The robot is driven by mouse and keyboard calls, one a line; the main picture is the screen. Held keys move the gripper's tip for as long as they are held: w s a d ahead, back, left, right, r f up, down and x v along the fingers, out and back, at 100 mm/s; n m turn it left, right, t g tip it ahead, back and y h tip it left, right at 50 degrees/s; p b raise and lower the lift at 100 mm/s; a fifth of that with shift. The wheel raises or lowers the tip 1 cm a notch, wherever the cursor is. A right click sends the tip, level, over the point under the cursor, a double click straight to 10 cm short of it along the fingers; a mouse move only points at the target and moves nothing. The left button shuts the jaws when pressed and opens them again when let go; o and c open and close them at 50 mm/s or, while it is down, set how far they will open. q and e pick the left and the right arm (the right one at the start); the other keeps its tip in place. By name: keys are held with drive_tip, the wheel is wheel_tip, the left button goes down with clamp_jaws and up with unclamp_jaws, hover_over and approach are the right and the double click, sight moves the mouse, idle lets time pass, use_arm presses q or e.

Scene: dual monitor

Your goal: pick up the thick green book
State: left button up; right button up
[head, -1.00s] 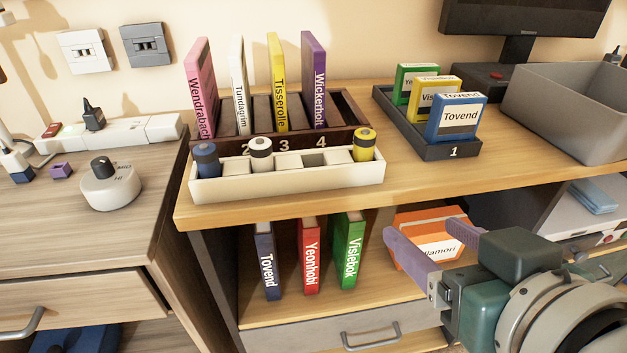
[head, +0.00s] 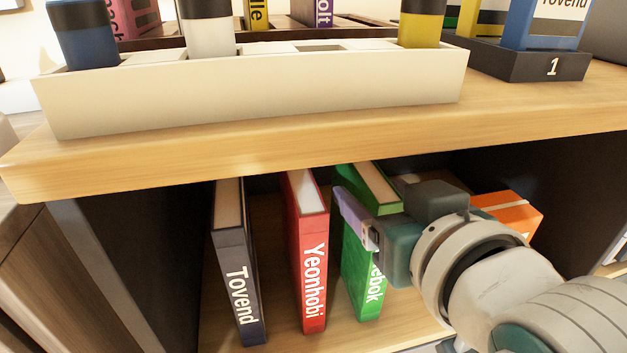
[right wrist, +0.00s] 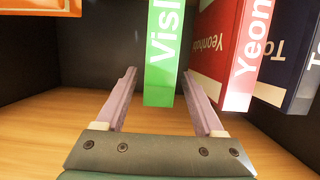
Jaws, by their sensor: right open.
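The thick green book (head: 360,296) stands upright on the lower shelf, right of the red book, its spine partly hidden by my right gripper (head: 355,215). In the head view one purple finger shows at the book's left side, near its upper part; the other finger is hidden. In the right wrist view, which looks upside down, the green book (right wrist: 163,60) lies between the two spread fingers of the gripper (right wrist: 159,85), with gaps to both sides. The gripper is open and holds nothing. My left gripper is not in view.
The red book (head: 308,255) and navy book (head: 235,270) stand to the left on the same shelf (head: 275,325). An orange box (head: 515,212) lies to the right. The wooden desk top (head: 280,150) overhangs the books closely, with a white battery tray (head: 270,95) on it.

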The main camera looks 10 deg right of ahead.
drive_tip(key=b+x, duration=0.2)
drive_tip(key=x, duration=0.2)
drive_tip(key=shift+d, duration=0.15)
drive_tip(key=shift+w+b, duration=0.3)
drive_tip(key=shift+w, duration=0.1)
drive_tip(key=shift+r, duration=0.1)
drive_tip(key=shift+s, duration=0.1)
drive_tip(key=shift+c, duration=0.7)
clamp_jaws()
